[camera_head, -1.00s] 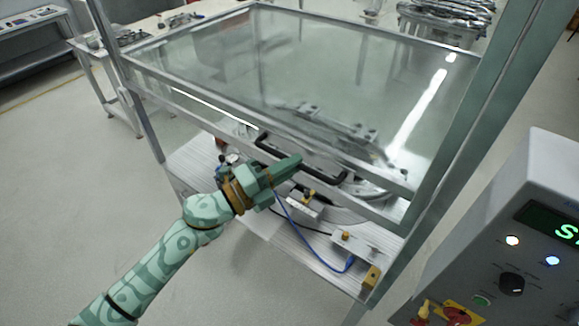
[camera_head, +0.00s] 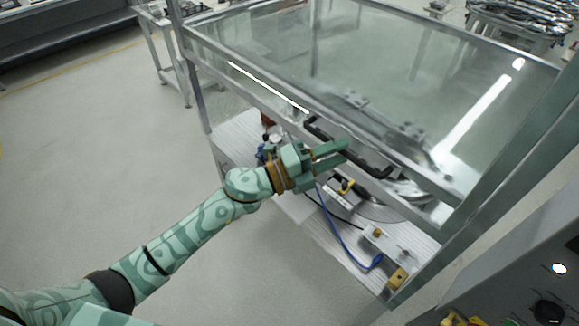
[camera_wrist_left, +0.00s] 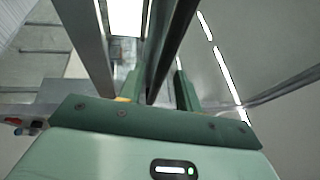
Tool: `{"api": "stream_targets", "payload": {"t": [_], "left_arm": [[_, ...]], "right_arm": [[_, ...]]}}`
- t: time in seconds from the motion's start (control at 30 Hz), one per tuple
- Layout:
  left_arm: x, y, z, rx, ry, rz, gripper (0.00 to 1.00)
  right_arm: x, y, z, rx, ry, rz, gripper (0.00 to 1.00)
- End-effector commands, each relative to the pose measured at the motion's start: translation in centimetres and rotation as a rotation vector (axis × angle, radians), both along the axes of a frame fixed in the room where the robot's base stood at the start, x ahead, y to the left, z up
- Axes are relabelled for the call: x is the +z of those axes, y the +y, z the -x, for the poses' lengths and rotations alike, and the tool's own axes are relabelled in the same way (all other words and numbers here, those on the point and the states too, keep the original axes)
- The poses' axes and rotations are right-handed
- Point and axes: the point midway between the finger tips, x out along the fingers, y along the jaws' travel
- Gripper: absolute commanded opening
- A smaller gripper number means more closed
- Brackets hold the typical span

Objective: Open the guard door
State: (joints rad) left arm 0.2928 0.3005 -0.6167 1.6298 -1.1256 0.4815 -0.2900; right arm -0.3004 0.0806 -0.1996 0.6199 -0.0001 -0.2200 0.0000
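The guard door (camera_head: 440,75) is a clear panel in a metal frame. A black bar handle (camera_head: 372,165) runs along its lower rail (camera_head: 262,92). My left gripper (camera_head: 338,152) is at the handle's middle, its fingers crossing the bar. In the left wrist view, a dark bar (camera_wrist_left: 168,50), apparently the handle, passes between my two spread fingers (camera_wrist_left: 160,85). Gaps seem to show beside it, so the fingers look open around it. I cannot tell whether they touch it. My right gripper is not in view.
Below the rail is a worktop (camera_head: 320,222) with a blue cable (camera_head: 345,243), a small sensor box (camera_head: 385,240) and a yellow block (camera_head: 398,278). A grey control cabinet (camera_head: 530,260) stands at the lower right. The floor (camera_head: 110,150) at left is clear.

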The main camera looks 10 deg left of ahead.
Motion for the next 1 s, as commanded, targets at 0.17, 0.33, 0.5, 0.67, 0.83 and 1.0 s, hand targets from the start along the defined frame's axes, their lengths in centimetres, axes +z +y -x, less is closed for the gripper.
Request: {"api": "stream_targets", "payload": {"t": [0.17, 0.33, 0.5, 0.67, 0.83, 1.0], "left_arm": [[-0.8, 2.3, 1.4, 0.000, 0.001, -0.004, 0.34], [-1.9, 6.2, 3.7, 0.001, 0.004, -0.004, 0.34], [-2.6, 9.9, 6.0, -0.001, 0.003, -0.003, 0.34], [-2.9, 12.3, 7.5, 0.000, 0.002, -0.002, 0.34], [-2.9, 13.5, 8.1, 0.000, 0.000, 0.000, 0.34], [-2.8, 13.6, 8.2, -0.001, 0.000, 0.000, 0.34]], "right_arm": [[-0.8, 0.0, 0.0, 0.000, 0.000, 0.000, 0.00], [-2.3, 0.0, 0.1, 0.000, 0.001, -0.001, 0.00], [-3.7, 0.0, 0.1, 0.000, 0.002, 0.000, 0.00], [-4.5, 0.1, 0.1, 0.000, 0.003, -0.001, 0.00], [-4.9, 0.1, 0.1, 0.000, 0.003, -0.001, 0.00], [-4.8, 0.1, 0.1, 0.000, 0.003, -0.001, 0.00]]}}
